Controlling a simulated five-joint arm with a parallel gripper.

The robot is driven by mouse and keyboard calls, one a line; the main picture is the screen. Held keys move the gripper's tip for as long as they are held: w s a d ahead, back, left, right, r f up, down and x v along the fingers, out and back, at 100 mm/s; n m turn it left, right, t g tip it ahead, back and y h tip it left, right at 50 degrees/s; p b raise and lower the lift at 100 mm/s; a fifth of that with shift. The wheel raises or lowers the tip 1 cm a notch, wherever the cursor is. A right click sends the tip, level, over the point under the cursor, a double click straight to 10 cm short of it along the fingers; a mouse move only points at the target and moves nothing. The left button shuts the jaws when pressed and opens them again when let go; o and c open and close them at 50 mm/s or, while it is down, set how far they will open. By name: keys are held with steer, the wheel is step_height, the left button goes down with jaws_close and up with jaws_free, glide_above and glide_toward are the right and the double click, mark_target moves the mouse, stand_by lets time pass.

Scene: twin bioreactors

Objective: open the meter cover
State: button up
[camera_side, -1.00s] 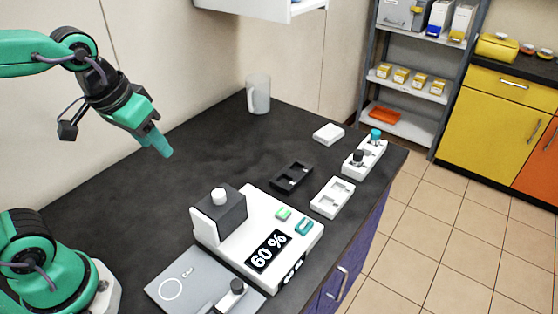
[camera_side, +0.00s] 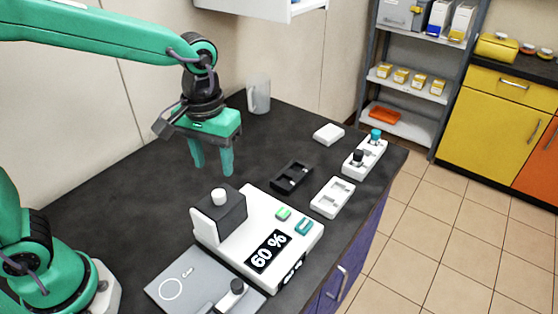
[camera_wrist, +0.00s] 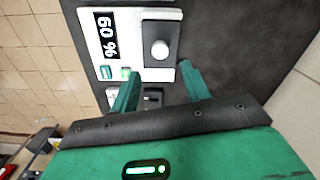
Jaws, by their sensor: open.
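The meter is a white instrument (camera_side: 262,215) with a "60 %" display, near the front of the dark bench. A dark grey block with a white round knob on top, apparently the meter cover (camera_side: 229,208), sits at its left end. In the wrist view the cover (camera_wrist: 153,30) and its knob (camera_wrist: 160,49) show just beyond my fingertips. My gripper (camera_side: 212,170) is open and empty, fingers pointing down, above and behind the cover, apart from it. In the wrist view my gripper (camera_wrist: 159,70) has its fingers spread either side of the knob's line.
A grey plate (camera_side: 190,285) with a dark knob lies in front of the meter. Behind it are a black tray (camera_side: 291,177), a white tray (camera_side: 333,198), a white holder (camera_side: 363,160) with knobs and a white block (camera_side: 328,133). A mug (camera_side: 258,95) stands by the wall.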

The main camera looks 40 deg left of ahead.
mark_target(219, 192)
steer(key=shift+f, duration=0.1)
steer(key=shift+f, duration=3.85)
jaws_close()
